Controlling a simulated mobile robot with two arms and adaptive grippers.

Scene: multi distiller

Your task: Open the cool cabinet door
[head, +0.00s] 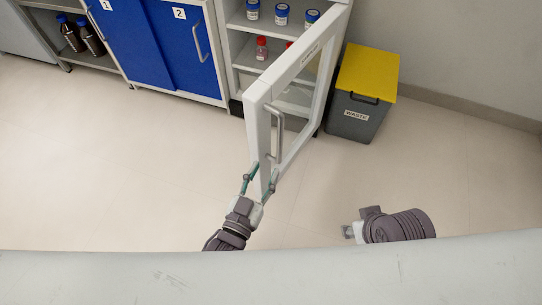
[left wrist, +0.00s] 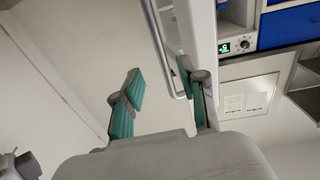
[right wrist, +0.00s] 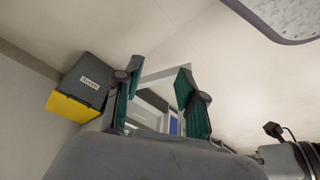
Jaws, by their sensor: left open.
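The cool cabinet door (head: 262,115), a white frame with a glass pane, stands swung wide out from the white cabinet (head: 242,58). Its grey bar handle (head: 279,135) is on the face towards the right; the bar also shows in the left wrist view (left wrist: 157,38). My left gripper (head: 261,178) is open at the lower free end of the door, with its fingers near the edge; contact is unclear. My right gripper (head: 346,231) is apart from the door, to its right. In the right wrist view its fingers are open and empty, with the door frame (right wrist: 168,74) beyond.
Blue- and red-capped bottles stand on the cabinet shelves. A grey waste bin (head: 352,118) with a yellow lid stands right of the door. Blue cupboard doors (head: 160,45) and dark bottles (head: 82,36) are at the left. The floor left of the door is clear.

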